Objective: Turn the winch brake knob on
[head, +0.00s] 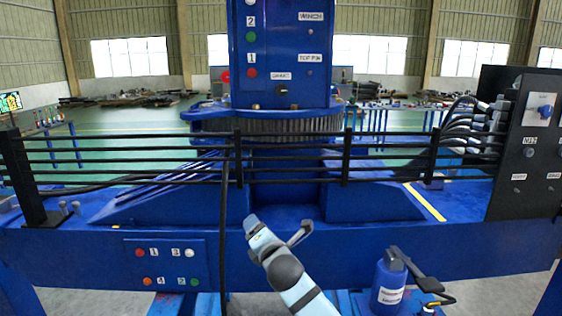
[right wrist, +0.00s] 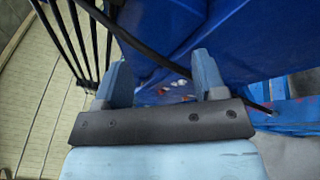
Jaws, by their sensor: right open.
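A blue control column (head: 281,50) stands in the middle of the head view, with a "WINCH" label at its upper right. A small dark knob (head: 281,90) sits low on it, under a white label too small to read surely. A blue knob (head: 545,110) is on the black panel at the far right. I cannot tell which is the winch brake knob. My right gripper (head: 253,222) is in front of the blue base, below the rails and apart from both knobs. In the right wrist view it is open and empty (right wrist: 161,60). My left gripper is out of view.
Black rails (head: 290,160) run across in front of the column. A dark cable (head: 223,230) hangs from them. A black panel (head: 520,150) with cables stands at the right. A numbered button plate (head: 165,262) is at lower left.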

